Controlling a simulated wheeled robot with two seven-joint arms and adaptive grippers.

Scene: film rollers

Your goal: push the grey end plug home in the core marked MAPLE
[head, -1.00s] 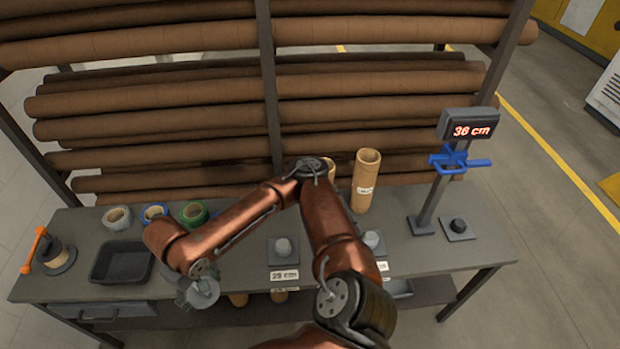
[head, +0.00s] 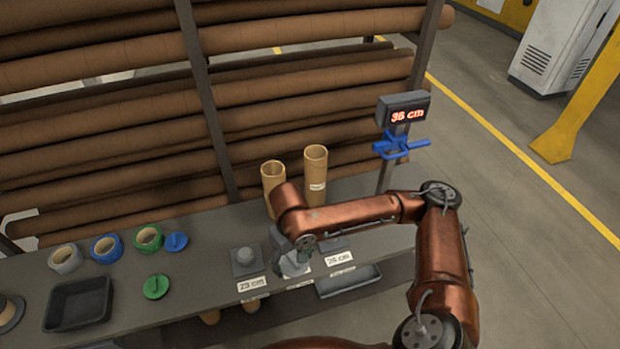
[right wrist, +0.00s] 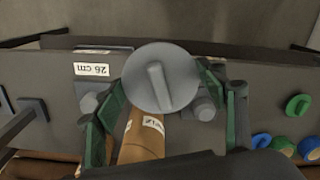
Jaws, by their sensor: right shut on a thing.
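My right gripper (head: 292,262) is shut on the grey end plug (head: 297,266), a round disc with a raised bar. The plug also shows in the right wrist view (right wrist: 160,78), between the green fingers. It is held over the front of the bench, between the two number cards. Two brown cores stand upright at the back, a shorter one (head: 273,180) and a taller one (head: 316,168) with a white label. In the right wrist view, a labelled core (right wrist: 143,140) shows partly behind the plug. I cannot read MAPLE on either core. My left gripper is not in view.
A grey knobbed block (head: 245,260) stands left of my gripper. A shallow tray (head: 348,281) lies at the front edge. A green plug (head: 156,286), a blue plug (head: 176,241), tape rolls (head: 107,248) and a black tray (head: 78,303) lie left. A post with a blue clamp (head: 400,146) stands right.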

